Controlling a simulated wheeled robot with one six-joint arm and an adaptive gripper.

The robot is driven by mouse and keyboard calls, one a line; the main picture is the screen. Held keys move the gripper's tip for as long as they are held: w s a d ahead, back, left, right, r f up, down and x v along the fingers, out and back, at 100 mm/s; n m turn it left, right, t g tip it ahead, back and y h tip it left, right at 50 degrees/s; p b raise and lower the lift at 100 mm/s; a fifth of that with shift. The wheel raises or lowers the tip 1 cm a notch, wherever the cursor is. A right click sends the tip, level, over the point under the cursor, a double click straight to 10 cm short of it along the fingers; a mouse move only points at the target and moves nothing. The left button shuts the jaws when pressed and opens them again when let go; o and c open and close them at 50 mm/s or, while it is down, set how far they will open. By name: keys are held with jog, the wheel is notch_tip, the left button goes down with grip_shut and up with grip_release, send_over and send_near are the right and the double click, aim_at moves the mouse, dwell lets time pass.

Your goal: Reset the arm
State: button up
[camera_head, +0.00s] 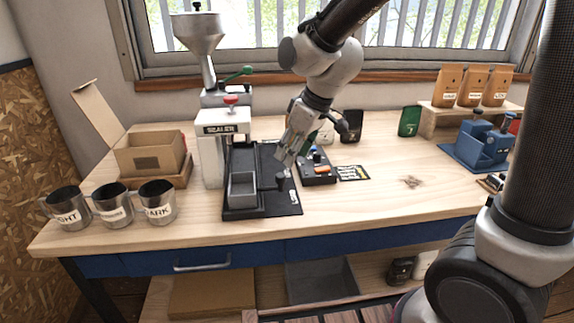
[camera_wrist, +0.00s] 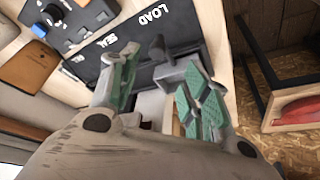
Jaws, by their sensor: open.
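My gripper (camera_head: 287,150) hangs over the workbench, above the right part of the black sealer base (camera_head: 262,205). Its fingers are apart with nothing between them. In the wrist view my gripper (camera_wrist: 155,85) shows green-padded fingers spread open over the base, which carries white lettering including "LOAD" (camera_wrist: 150,16). The sealer (camera_head: 212,150) stands behind and left of the gripper, with a grey metal bin (camera_head: 243,190) on its base. My arm reaches down from the upper right.
Three labelled metal cups (camera_head: 111,205) stand at the bench's left. An open cardboard box (camera_head: 150,155) is behind them. A small control box (camera_head: 317,172) is right of the base. A blue machine (camera_head: 482,145) and a shelf of brown bags (camera_head: 472,86) are at right. The front right bench top is mostly clear.

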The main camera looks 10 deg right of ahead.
jog(key=shift+v, duration=1.2)
jog(key=s+d+r+m+h, duration=0.1)
jog(key=s+d+r+m, duration=0.2)
jog(key=s+d, duration=0.6)
jog(key=s+d+r+m+t+h, duration=0.1)
jog(key=s+d+r+m+h, duration=0.1)
jog(key=s+d+m, duration=0.4)
jog(key=s+d+r, duration=0.1)
jog(key=s+d, duration=0.3)
jog(key=d, duration=0.6)
jog(key=shift+s, duration=0.2)
jog(key=shift+r, duration=0.15)
